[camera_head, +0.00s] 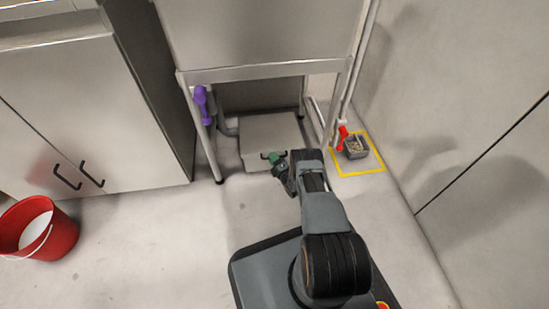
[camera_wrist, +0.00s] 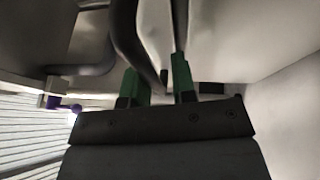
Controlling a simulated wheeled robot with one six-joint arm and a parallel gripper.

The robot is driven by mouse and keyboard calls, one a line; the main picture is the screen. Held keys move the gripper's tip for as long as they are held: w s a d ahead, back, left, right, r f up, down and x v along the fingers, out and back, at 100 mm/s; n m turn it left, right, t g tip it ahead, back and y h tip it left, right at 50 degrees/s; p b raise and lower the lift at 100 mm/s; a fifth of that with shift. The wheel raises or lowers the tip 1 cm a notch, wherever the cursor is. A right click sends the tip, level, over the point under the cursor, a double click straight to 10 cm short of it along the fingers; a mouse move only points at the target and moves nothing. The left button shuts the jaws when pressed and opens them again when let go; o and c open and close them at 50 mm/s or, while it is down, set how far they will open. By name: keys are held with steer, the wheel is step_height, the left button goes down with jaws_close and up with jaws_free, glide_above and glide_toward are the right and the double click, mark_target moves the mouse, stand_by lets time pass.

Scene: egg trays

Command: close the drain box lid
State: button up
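The grey drain box (camera_head: 254,161) stands on the floor under the sink. Its pale lid (camera_head: 268,130) looks flat or nearly flat on top in the head view; whether it is fully down I cannot tell. A small dark handle (camera_head: 266,155) is at its front edge. My gripper (camera_head: 276,159) is at that front edge, close to the handle. In the wrist view the green fingers of my gripper (camera_wrist: 157,82) are apart, with a dark curved bar (camera_wrist: 126,42) reaching between them. Contact with the bar is not clear. My gripper and arm hide the box's front right corner.
Sink legs (camera_head: 208,150) flank the box, with a purple handle (camera_head: 203,105) at the left leg. A red valve (camera_head: 343,137) and small grey container (camera_head: 356,153) are at right, by a yellow floor square (camera_head: 362,173).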

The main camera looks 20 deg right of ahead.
steer(key=shift+d, duration=0.1)
steer(key=shift+s+d, duration=0.15)
steer(key=p+v, duration=0.5)
steer(key=v, duration=0.8)
steer(key=shift+s, duration=0.25)
steer(key=shift+f, duration=0.1)
